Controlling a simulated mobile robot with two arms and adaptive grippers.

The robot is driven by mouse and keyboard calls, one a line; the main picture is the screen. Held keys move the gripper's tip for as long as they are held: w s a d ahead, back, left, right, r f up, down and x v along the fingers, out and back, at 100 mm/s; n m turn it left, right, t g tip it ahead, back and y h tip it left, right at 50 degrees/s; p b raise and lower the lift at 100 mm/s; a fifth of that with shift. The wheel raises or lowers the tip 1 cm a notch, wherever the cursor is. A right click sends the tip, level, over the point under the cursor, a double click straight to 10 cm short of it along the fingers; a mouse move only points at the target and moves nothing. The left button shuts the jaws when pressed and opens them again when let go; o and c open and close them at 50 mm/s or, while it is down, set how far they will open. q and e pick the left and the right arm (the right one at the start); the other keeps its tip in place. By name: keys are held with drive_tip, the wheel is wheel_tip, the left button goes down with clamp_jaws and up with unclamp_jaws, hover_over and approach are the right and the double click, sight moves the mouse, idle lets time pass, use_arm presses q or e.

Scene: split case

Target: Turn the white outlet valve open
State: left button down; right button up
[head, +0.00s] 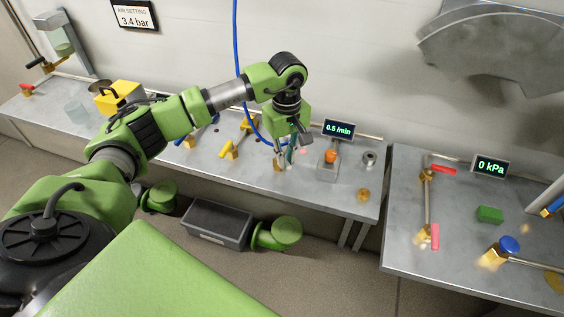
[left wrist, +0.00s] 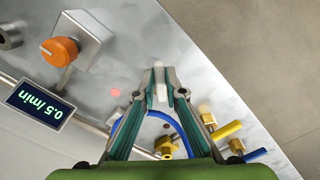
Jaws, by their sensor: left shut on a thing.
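The white outlet valve handle (left wrist: 161,92) shows in the left wrist view as a small white piece between my fingertips. My left gripper (left wrist: 160,78) is shut on it, one finger on each side. In the head view my left gripper (head: 286,162) reaches down to the back bench from above, and its fingers mostly hide the valve. The valve's body cannot be made out clearly. My right gripper is in neither view.
A flow display (head: 338,130) reading 0.5 l/min and an orange knob (head: 330,156) stand right of the gripper. A yellow-handled valve (head: 230,152) stands left of it. A blue hose (head: 238,60) hangs behind. A second bench (head: 450,262) stands at the right.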

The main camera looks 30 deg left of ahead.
use_arm(q)
drive_tip(key=n, duration=0.1)
drive_tip(key=w+n+b, duration=0.1)
drive_tip(key=n, duration=0.2)
drive_tip(key=shift+w+d+n+b, duration=0.2)
drive_tip(key=shift+w+n+b, duration=0.1)
drive_tip(key=shift+w+r+n+b, duration=0.1)
drive_tip(key=shift+w+n+b, duration=0.15)
drive_tip(key=shift+n, duration=0.7)
drive_tip(key=shift+w+n+b, duration=0.1)
drive_tip(key=shift+w+n, duration=0.25)
drive_tip(key=shift+n, duration=0.6)
drive_tip(key=shift+w, duration=0.1)
drive_tip(key=c, duration=2.1)
unclamp_jaws()
wheel_tip(320, 180, up, 12)
